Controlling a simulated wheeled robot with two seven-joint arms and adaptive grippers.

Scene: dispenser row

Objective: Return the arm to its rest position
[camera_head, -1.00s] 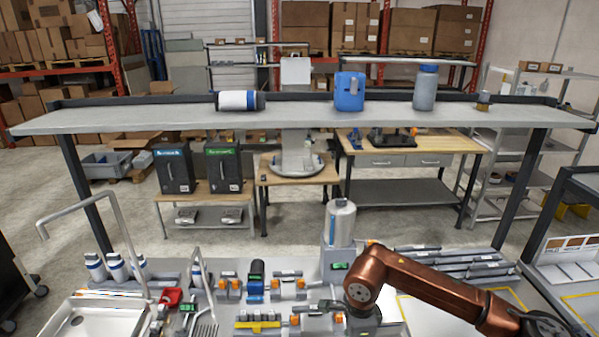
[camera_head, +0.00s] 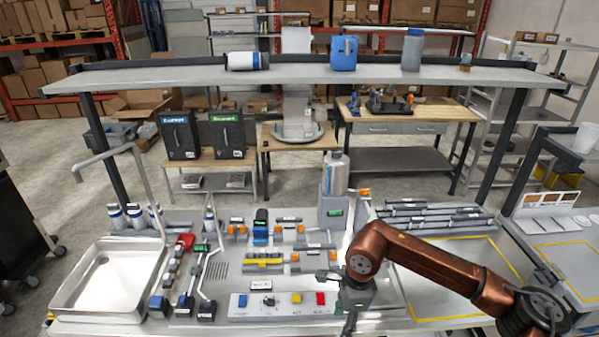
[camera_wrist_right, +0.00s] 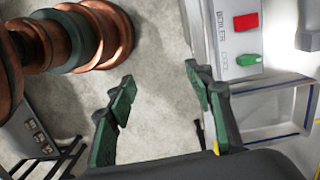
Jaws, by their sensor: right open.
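My copper right arm (camera_head: 425,265) comes in from the right over the workbench. Its wrist hangs down near the front edge, to the right of the control panel (camera_head: 275,306). My right gripper (camera_wrist_right: 158,95) is open in the wrist view, its dark green fingers wide apart with only bare grey floor showing between them. In the head view its fingers are small and hard to make out. My left gripper is not in view.
A steel sink (camera_head: 108,280) is at the bench's left. A metal canister (camera_head: 335,172) stands in a dispenser behind my wrist. A yellow-outlined tray (camera_head: 455,275) lies right, partly behind my arm. A raised shelf (camera_head: 300,82) holds bottles and a blue jug (camera_head: 344,54).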

